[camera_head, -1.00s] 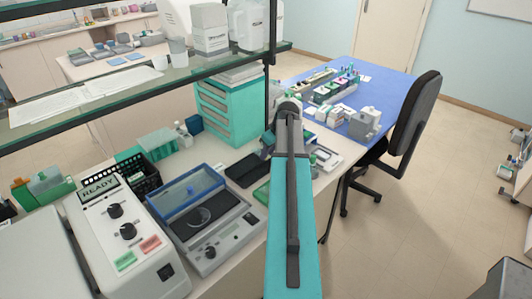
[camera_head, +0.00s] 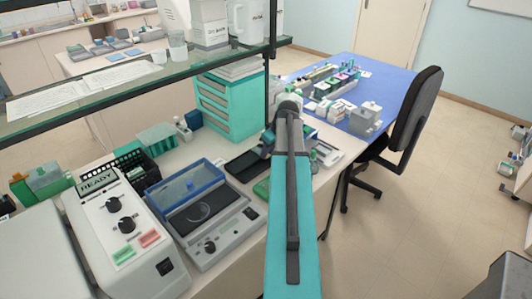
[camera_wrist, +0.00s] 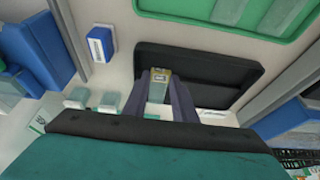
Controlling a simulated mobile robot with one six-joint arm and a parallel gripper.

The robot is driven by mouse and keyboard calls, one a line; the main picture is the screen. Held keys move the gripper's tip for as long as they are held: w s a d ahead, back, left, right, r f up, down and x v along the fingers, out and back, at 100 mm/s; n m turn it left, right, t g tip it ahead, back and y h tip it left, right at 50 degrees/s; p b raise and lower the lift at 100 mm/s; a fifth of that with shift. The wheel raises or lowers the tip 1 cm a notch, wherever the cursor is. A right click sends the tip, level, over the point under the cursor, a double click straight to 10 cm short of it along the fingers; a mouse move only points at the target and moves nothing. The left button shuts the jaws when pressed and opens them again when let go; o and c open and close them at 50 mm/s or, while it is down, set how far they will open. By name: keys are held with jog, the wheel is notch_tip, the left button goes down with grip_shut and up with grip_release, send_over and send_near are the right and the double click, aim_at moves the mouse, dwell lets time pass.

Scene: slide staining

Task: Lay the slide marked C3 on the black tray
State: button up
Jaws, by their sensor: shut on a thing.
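My gripper (camera_wrist: 160,100) shows in the wrist view, with its two dark fingers shut on a glass slide (camera_wrist: 159,75). The black tray (camera_wrist: 212,69) lies beyond and below the fingers, and the slide's end overlaps the tray's near left part in the picture. I cannot tell whether the slide touches it. The black tray (camera_head: 240,168) also shows in the head view, left of my arm.
A blue and white box (camera_wrist: 101,44) stands left of the tray in the wrist view, and a green container (camera_wrist: 225,15) lies beyond it. In the head view, teal drawers (camera_head: 228,107) stand behind the tray, and a blue-lidded device (camera_head: 205,215) stands in front.

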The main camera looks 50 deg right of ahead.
jog(key=shift+f, duration=0.25)
dwell(0.5)
jog(key=o, duration=1.1)
jog(key=shift+b+v, duration=1.95)
jog(key=shift+v, duration=5)
jog(key=shift+d, duration=0.1)
